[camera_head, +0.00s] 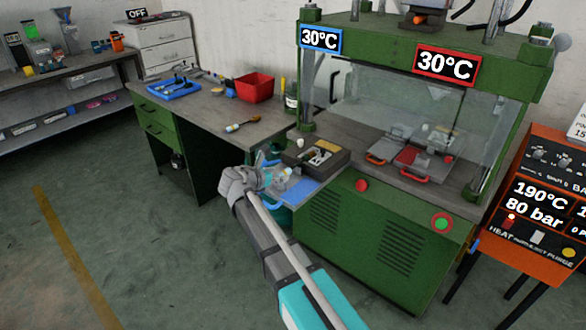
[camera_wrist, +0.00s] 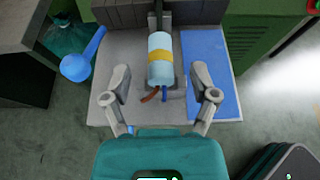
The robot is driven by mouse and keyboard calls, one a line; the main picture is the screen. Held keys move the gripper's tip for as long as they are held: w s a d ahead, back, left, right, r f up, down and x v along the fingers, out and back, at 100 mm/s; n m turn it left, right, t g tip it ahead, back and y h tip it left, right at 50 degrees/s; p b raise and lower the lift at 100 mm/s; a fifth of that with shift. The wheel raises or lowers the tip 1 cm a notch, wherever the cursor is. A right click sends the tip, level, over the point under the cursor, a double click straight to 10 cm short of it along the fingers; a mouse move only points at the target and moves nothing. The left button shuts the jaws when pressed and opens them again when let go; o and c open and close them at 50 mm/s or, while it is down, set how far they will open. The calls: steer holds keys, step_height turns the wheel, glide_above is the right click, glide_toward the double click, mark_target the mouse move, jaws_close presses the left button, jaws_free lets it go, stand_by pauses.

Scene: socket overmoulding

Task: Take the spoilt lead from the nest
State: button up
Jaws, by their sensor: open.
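The lead (camera_wrist: 160,60) shows in the wrist view as a pale blue cylinder with a yellow band. In the head view a dark block (camera_head: 335,160), which looks like the nest, stands on the bench just beyond my gripper (camera_head: 275,180). In the wrist view my gripper (camera_wrist: 161,88) is open, one finger on each side of the lead, touching neither side.
A blue mat (camera_wrist: 212,75) lies right of the lead on the grey shelf. A blue handled item (camera_wrist: 80,65) is at the left. The green press (camera_head: 375,235) with its clear guard stands beyond. The left bench holds a red bin (camera_head: 254,88) and a blue tray (camera_head: 173,88).

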mark_target(283, 171)
steer(key=shift+r+b+x, duration=0.2)
steer(key=shift+b+x, duration=0.6)
steer(key=shift+x, duration=1.8)
steer(key=shift+w, duration=0.1)
steer(key=shift+c, duration=0.3)
jaws_close()
